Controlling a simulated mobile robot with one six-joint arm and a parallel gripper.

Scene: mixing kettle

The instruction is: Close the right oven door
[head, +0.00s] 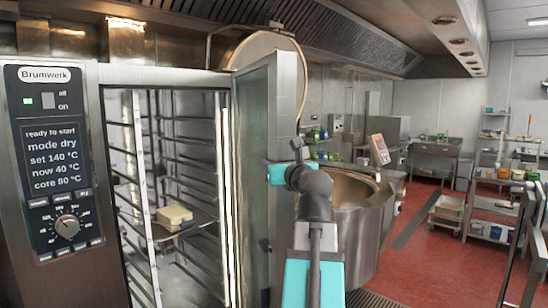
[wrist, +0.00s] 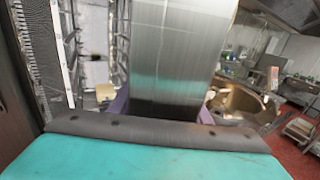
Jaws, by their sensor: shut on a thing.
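The oven door (head: 252,125) is a tall steel panel standing open, swung out toward me at the right side of the lit oven chamber. The oven's control panel (head: 55,160) is left of the opening. My gripper (head: 274,168) is at the door, partly hidden by my own wrist in the head view. In the wrist view the door (wrist: 175,50) runs between my purple fingers, one on each side, and my gripper (wrist: 163,108) is shut on it.
Inside the oven are rack rails and a shelf with a cream block (head: 175,214). A large steel kettle (head: 352,215) stands close to the right of the door, its round lid (head: 272,48) raised behind.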

